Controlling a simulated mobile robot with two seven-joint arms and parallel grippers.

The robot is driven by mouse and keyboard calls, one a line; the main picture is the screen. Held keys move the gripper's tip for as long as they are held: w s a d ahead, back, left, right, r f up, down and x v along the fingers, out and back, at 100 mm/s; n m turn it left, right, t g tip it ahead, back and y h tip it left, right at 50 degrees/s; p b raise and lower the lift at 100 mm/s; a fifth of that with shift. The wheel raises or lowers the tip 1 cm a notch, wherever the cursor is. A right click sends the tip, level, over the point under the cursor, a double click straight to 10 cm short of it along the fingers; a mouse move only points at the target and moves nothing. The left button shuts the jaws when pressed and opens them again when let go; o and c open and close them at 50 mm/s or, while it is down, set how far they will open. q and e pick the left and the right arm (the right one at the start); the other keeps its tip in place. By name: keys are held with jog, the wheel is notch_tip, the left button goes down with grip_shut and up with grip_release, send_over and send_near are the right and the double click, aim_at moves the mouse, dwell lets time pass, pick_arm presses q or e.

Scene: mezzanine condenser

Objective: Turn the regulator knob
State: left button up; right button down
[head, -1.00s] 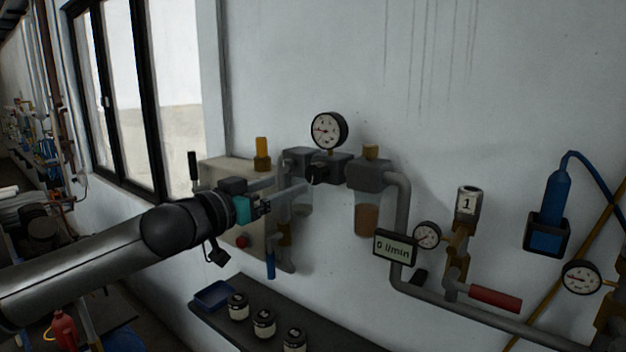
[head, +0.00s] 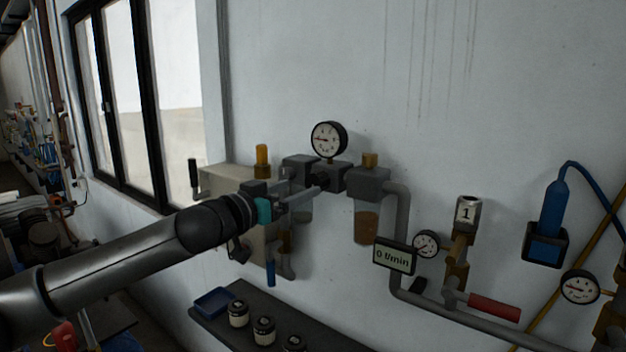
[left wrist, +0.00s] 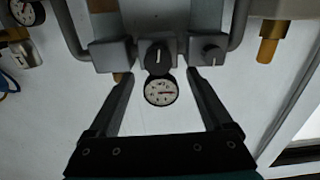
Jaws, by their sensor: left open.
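The regulator knob (left wrist: 158,54) is round and black with a pale line on its face. It sits at the middle of a grey block, beside a round white-faced gauge (left wrist: 160,90). In the head view the knob (head: 321,179) is a small dark shape below the gauge (head: 328,139), partly covered by my gripper. My left gripper (left wrist: 160,75) is open, its two fingers on either side of the knob and gauge in the wrist view. In the head view the left gripper (head: 313,191) has its tips close to the knob; contact cannot be told. My right gripper is not in view.
Grey filter blocks flank the regulator, the right one with a brownish bowl (head: 366,228). A "0 l/min" display (head: 394,256) and a red-handled valve (head: 494,307) are at lower right. A dark shelf (head: 262,300) with jars is below. The wall above is clear.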

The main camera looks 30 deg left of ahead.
aim_at(313, 183)
pick_arm(q)
jog(key=shift+w+d+r+p, duration=0.15)
jog(key=shift+w+p, duration=0.4)
jog(key=shift+w, duration=0.35)
jog(key=shift+w+d+p, duration=0.1)
jog(key=shift+w+p, duration=0.4)
jog(key=shift+w, duration=0.4)
jog(key=shift+w+d+p, duration=0.1)
jog(key=shift+w+p, duration=0.45)
jog(key=shift+w, duration=0.7)
grip_shut()
